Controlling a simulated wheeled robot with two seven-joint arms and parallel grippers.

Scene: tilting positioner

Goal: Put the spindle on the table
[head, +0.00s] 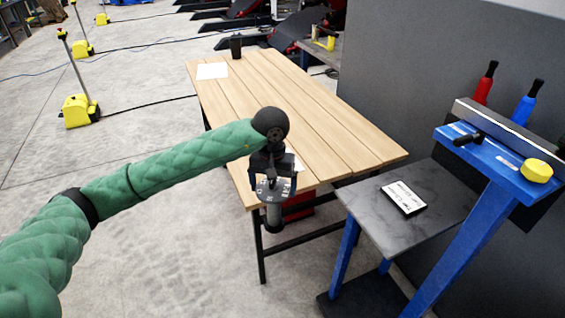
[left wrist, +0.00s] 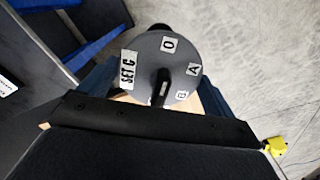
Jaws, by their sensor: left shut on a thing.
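The wooden table (head: 300,110) is behind the spindle in the head view. The spindle's lower end shows in front of the table's near edge, apart from the top. My right gripper is not in view.
A white sheet (head: 212,71) and a dark cup (head: 236,47) are at the table's far end. The middle of the tabletop is clear. At the right, a dark side table (head: 372,218) holds a labelled card (head: 404,198), beside a blue stand (head: 470,240).

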